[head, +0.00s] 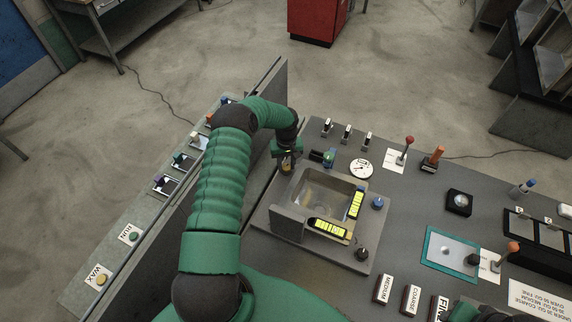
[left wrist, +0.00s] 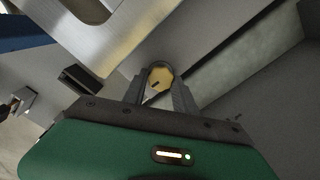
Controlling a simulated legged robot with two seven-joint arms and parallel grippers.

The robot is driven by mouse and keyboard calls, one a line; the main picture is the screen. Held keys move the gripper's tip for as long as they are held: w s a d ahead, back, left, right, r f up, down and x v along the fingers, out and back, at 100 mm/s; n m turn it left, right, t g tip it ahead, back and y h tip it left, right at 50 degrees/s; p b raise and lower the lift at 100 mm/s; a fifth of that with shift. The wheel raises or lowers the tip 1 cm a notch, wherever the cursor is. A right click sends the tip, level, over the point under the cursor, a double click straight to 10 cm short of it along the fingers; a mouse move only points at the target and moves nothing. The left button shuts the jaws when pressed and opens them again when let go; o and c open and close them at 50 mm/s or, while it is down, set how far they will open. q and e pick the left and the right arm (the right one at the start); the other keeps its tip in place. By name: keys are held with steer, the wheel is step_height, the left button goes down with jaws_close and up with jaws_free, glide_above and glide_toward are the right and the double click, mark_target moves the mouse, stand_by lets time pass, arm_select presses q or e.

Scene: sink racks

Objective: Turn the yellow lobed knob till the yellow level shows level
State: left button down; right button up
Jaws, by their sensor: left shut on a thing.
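The yellow lobed knob (left wrist: 160,77) sits between the two fingers of my left gripper (left wrist: 160,88) in the left wrist view, with a finger on each side. In the head view my left gripper (head: 287,163) points down at the left corner of the sink plate, shut on the knob, which is mostly hidden there. Two level vials with yellow-green windows lie on the basin: one on the right rim (head: 355,205) and one on the front rim (head: 328,229). Their dark marks are too small to read for tilt. My right gripper is not clearly visible.
A grey basin (head: 300,199) stands beside my left gripper. A blue knob (head: 377,202) and a black knob (head: 361,254) are on its plate. A green-ended fitting (head: 328,157) and a white dial (head: 360,168) are close to my gripper. A low wall (head: 262,100) runs along the left.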

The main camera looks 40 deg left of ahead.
arm_select(q)
steer(key=shift+w+d+f+m+b, duration=0.1)
steer(key=shift+f+m+b, duration=0.05)
steer(key=shift+m+b, duration=0.9)
steer(key=m+b, duration=0.2)
steer(key=m, duration=0.1)
steer(key=shift+m, duration=0.25)
steer(key=m+b, duration=0.2)
steer(key=m, duration=0.1)
steer(key=shift+m, duration=0.3)
steer(key=shift+r+m+b, duration=0.25)
steer(key=shift+m+b, duration=0.1)
steer(key=shift+m, duration=1.05)
steer(key=shift+a+r+m, duration=0.1)
steer(key=shift+a+m, duration=0.15)
steer(key=shift+m, duration=0.05)
steer(key=c, duration=1.2)
jaws_free()
steer(key=shift+o, duration=1)
steer(key=shift+s+d, duration=0.1)
steer(key=shift+s, duration=0.15)
